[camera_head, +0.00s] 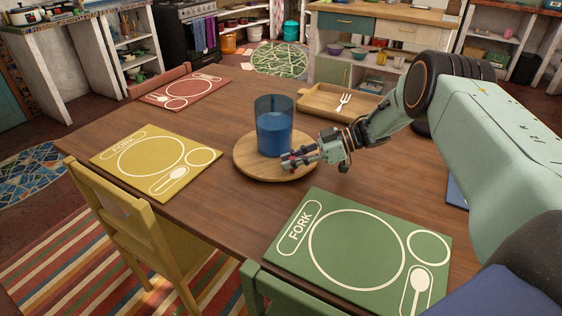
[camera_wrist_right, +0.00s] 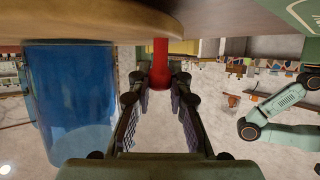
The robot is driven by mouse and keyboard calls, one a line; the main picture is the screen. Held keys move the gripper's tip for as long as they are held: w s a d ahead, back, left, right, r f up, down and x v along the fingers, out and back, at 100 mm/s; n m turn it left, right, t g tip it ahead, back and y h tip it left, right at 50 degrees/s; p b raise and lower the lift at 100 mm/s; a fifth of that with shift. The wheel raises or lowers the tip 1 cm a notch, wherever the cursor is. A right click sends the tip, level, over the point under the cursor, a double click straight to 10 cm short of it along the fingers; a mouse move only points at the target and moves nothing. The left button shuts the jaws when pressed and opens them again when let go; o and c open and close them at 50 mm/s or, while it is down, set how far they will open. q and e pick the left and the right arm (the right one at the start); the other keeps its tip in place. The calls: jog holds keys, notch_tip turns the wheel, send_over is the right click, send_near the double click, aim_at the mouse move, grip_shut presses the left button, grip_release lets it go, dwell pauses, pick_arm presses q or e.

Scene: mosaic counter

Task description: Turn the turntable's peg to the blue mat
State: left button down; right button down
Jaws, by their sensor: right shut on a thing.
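The round wooden turntable (camera_head: 244,165) lies on the dining table, with a blue see-through jug (camera_head: 273,130) standing on it. My right gripper (camera_head: 290,158) is low at the turntable's right edge, beside the jug. In the right wrist view, the red peg (camera_wrist_right: 160,65) comes from the turntable's rim (camera_wrist_right: 100,20) and sits between the tips of my right gripper (camera_wrist_right: 160,85), which is shut on it. The jug (camera_wrist_right: 70,100) is beside the fingers. A small part of the blue mat (camera_head: 457,193) shows at the right; my arm hides the rest. My left gripper is not seen.
A green mat (camera_head: 355,250) lies at the front, a yellow mat (camera_head: 155,165) at the left and a red mat (camera_head: 185,91) at the far left. A wooden tray (camera_head: 318,100) with a fork-marked face is behind the turntable. Bare tabletop (camera_head: 215,210) lies between mats.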

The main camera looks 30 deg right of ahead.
aim_at(304, 166)
jog(key=shift+w+d+f+n+g+b, duration=0.1)
jog(key=shift+d+n+g+b, duration=0.6)
jog(key=shift+b, duration=0.3)
jog(key=shift+w+d+b, duration=0.1)
jog(key=shift+d+b, duration=0.25)
jog(key=shift+d, duration=0.45)
jog(key=shift+w+d+y+b, duration=0.15)
jog(key=shift+d+y+b, duration=0.15)
jog(key=shift+d+b, duration=0.15)
jog(key=d+b, duration=0.2)
jog(key=shift+w+f+b, duration=0.1)
jog(key=shift+w+b, duration=0.3)
jog(key=shift+w+d+b, duration=0.2)
jog(key=shift+d+b, duration=0.25)
jog(key=shift+b, duration=0.6)
